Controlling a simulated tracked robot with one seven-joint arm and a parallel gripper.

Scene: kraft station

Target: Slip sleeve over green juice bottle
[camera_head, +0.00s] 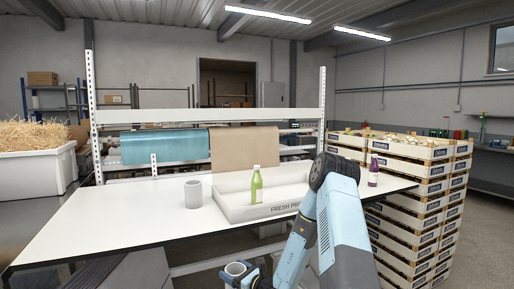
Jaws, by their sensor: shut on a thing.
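The green juice bottle (257,188), with a white cap, stands upright in a white tray (284,209) lettered "FRESH PRO…" on the table. My gripper (242,276) is low at the bottom of the view, in front of the table's front edge. It is shut on a grey, open-topped sleeve (235,268), held roughly upright, below and apart from the bottle. The fingers and the sleeve's lower part are partly cut off by the frame edge. A second grey cylinder (193,194), like a sleeve, stands upright on the table left of the tray.
The white table (120,219) is clear on its left. A purple bottle (373,172) stands near its right end, behind my arm. Stacked crates (410,240) stand at the right. Blue (165,147) and brown (245,149) paper rolls hang behind the table. A straw-filled bin (38,172) is far left.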

